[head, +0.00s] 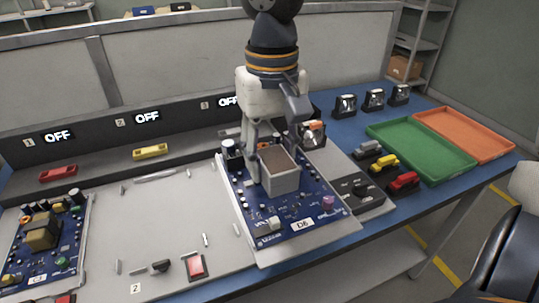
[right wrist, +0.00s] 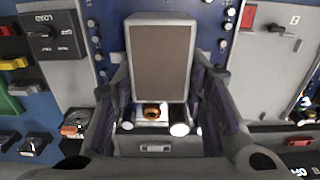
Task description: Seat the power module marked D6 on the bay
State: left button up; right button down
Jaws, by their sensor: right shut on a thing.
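The power module marked D6 is a blue circuit board (head: 325,212) with a white D6 label at its front edge and a tall grey block with a brown top (head: 282,181). My right gripper (head: 270,165) is shut on this block from above. The block also shows between the fingers in the right wrist view (right wrist: 160,58). The board lies over the right part of the grey bay panel (head: 180,225), below the third OFF sign, and looks about level. I cannot tell whether it touches the panel beneath. My left gripper is not in view.
Bay 2 is bare, with a black knob (head: 161,266) and red switch (head: 196,266). Another board (head: 40,245) sits at left. A black-knob control plate (head: 362,190), toy-like coloured connectors (head: 404,181), a green tray (head: 420,145) and an orange tray (head: 465,132) lie right.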

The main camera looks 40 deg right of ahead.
aim_at(271, 152)
jog(key=shift+r, duration=1.85)
jog(key=shift+w, duration=0.1)
